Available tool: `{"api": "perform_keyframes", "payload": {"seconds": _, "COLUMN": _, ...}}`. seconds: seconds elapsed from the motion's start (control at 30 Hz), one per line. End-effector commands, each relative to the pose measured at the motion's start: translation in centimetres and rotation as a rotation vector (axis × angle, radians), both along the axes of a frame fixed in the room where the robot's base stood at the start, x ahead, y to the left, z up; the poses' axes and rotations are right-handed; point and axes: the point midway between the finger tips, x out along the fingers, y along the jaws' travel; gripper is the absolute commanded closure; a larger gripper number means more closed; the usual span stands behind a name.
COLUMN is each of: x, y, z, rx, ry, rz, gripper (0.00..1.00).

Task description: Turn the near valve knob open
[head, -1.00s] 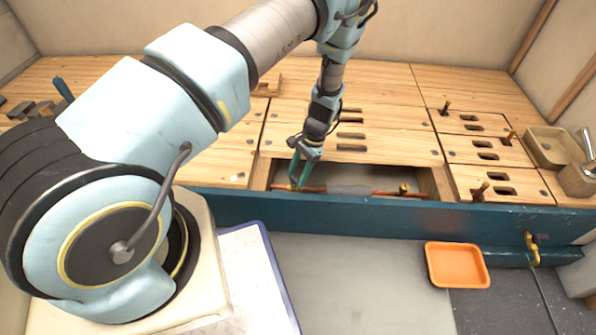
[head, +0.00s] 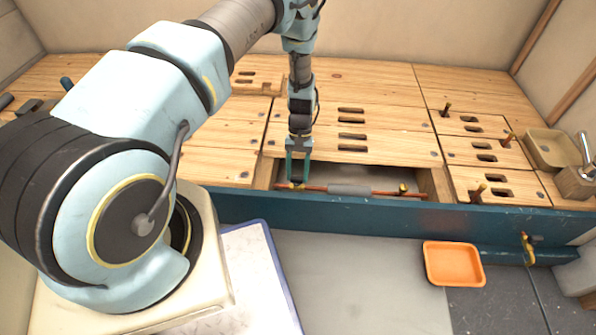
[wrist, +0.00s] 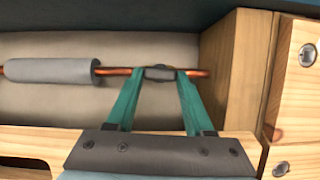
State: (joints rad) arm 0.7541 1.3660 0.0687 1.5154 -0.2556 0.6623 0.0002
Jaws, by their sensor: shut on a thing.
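The copper pipe (head: 375,192) runs along an open bay in the wooden floor, behind the blue front beam. My gripper (head: 298,186) reaches down from above to the pipe's left end. In the wrist view, its two green fingers (wrist: 161,73) are shut on the ends of a small dark grey oblong valve knob (wrist: 160,73) on the pipe. The knob lies roughly along the pipe there; in the head view the fingers mostly hide it. A second, brass-coloured fitting (head: 403,188) stands on the pipe farther right, away from my gripper.
A grey sleeve (head: 349,189) covers the pipe's middle. The bay's wooden end block (wrist: 236,70) stands close beside the knob. The blue beam (head: 345,210) bounds the bay in front. An orange tray (head: 454,281) and a brass tap (head: 528,248) are at the front right.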

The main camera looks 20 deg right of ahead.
Motion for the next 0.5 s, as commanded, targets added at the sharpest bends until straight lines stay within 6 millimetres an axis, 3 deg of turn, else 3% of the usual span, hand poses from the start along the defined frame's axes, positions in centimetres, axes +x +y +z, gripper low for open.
{"api": "perform_keyframes", "payload": {"seconds": 0.5, "x": 0.10, "y": -0.04, "z": 0.01, "rx": -0.003, "ry": -0.003, "rz": 0.076, "gripper": 1.00}}
